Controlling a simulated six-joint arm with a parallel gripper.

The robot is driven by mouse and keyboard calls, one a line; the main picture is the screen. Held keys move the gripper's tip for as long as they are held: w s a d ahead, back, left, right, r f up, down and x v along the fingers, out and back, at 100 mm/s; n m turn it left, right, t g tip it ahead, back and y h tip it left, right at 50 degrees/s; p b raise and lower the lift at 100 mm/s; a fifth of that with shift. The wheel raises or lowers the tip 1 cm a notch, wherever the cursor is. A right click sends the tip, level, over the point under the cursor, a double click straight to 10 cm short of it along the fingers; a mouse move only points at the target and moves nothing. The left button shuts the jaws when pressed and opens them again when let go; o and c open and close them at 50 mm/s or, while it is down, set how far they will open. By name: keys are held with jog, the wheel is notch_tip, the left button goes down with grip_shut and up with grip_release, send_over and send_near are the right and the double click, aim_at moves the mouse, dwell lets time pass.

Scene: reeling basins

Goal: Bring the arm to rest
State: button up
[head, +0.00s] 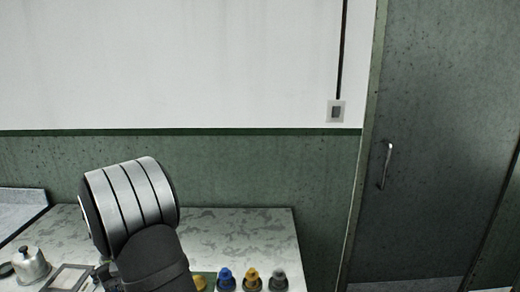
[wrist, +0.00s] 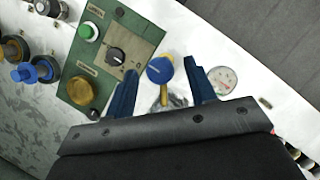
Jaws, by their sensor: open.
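My gripper (wrist: 159,66) is open in the wrist view, its two blue fingers spread apart. A round blue knob or cap (wrist: 159,70) with a yellow part beside it shows between the fingertips. Whether the fingers touch it I cannot tell. Nothing is seen held. In the head view my silver-banded arm stands over the bench, and my gripper is not clearly visible there.
A green control panel (wrist: 75,92) with a green button, black dial and yellow button lies left of the fingers. A round clear dish (wrist: 222,80) is right. Blue (head: 226,279), yellow (head: 251,279) and grey (head: 278,281) knobs line the bench (head: 255,235). A metal pot (head: 31,266) stands left.

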jog(key=v, duration=1.7)
jog(key=x, duration=1.7)
jog(key=m+y, duration=0.1)
jog(key=m, duration=0.3)
jog(key=shift+w+d+m+g+y, duration=0.1)
jog(key=shift+d+m+g+y, duration=0.1)
jog(key=shift+m+g+y, duration=0.15)
jog(key=m+y, duration=0.1)
jog(key=m, duration=0.3)
jog(key=shift+d+g+y, duration=0.15)
jog(key=shift+g+y, duration=0.1)
jog(key=shift+y, duration=0.1)
jog(key=m, duration=0.2)
jog(key=m+y, duration=0.1)
jog(key=m, duration=0.1)
jog(key=shift+d+m+y, duration=0.15)
jog(key=shift+m+y, duration=0.15)
jog(key=shift+m, duration=0.05)
jog(key=shift+d+m+t+y, duration=0.1)
jog(key=shift+m+t+y, duration=0.35)
jog(key=shift+m, duration=1.25)
